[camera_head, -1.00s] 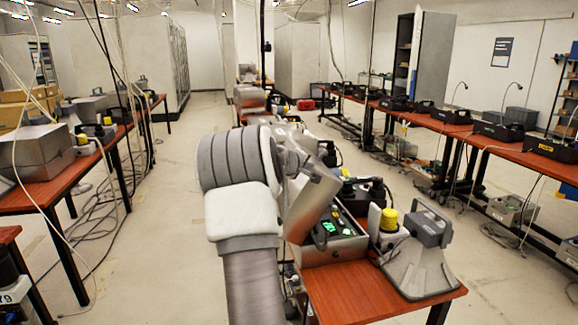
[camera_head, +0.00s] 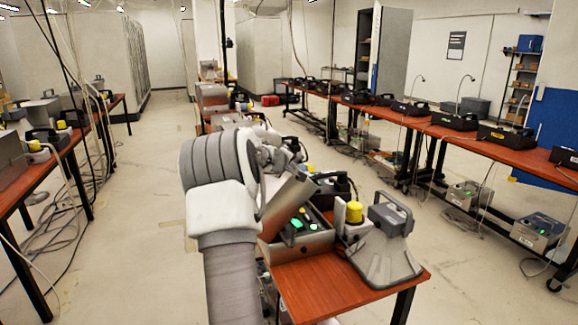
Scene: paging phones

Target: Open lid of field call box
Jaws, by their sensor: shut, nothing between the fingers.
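The field call box (camera_head: 312,243) is a grey case at the left end of the near orange-red table. Its panel shows green lights and dark controls. Its grey lid (camera_head: 285,208) stands raised and tilted at the box's left side. My white and grey arm fills the centre of the view and hides part of the box's left side. My gripper (camera_head: 292,152) is small and dark, beyond and above the lid. It looks shut and empty, and its fingertips are partly hidden; I cannot tell whether it touches the lid.
A yellow-topped device (camera_head: 353,214) and a grey horn-shaped phone (camera_head: 386,243) stand to the right of the box on the near table (camera_head: 330,288). A long table (camera_head: 480,147) with black phones runs along the right. Open floor (camera_head: 130,240) lies to the left.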

